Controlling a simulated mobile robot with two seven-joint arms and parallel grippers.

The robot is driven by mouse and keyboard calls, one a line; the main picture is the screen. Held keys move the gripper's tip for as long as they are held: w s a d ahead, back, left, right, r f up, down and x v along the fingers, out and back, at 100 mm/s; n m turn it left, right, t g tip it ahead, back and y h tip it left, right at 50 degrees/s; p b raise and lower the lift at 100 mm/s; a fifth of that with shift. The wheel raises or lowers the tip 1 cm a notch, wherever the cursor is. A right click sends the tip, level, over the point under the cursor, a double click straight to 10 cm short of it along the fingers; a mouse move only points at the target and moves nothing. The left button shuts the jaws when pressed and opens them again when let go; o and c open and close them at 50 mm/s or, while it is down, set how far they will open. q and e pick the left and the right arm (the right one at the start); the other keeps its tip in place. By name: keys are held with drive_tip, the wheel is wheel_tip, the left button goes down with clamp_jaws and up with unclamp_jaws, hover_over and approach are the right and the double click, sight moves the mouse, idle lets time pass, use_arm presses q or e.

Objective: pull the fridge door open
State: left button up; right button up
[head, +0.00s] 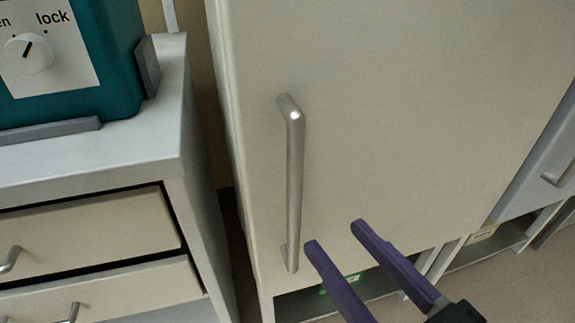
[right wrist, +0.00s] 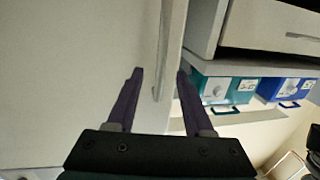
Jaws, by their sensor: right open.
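The fridge door (head: 400,120) is pale, upright and looks shut. Its vertical silver bar handle (head: 294,185) is near the door's left edge. My right gripper (head: 333,232), with purple fingers, is open in front of the door, low and just right of the handle's lower end in the head view. My left gripper is not in view.
A drawer cabinet (head: 120,160) stands left of the fridge across a narrow gap, with a teal box with a lock dial (head: 70,75) on top. Teal (right wrist: 215,88) and blue (right wrist: 287,90) boxes show in the right wrist view. Floor shows at lower right.

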sight(298, 203)
use_arm(q)
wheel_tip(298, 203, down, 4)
drive_tip(key=b, duration=0.2)
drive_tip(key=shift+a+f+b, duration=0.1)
drive_tip(key=shift+b, duration=0.3)
use_arm(e)
drive_tip(key=x, duration=0.3)
drive_tip(key=f+x, duration=0.1)
drive_tip(key=x, duration=0.6)
drive_tip(key=shift+a+f, duration=0.15)
drive_tip(key=shift+c, duration=0.3)
clamp_jaws()
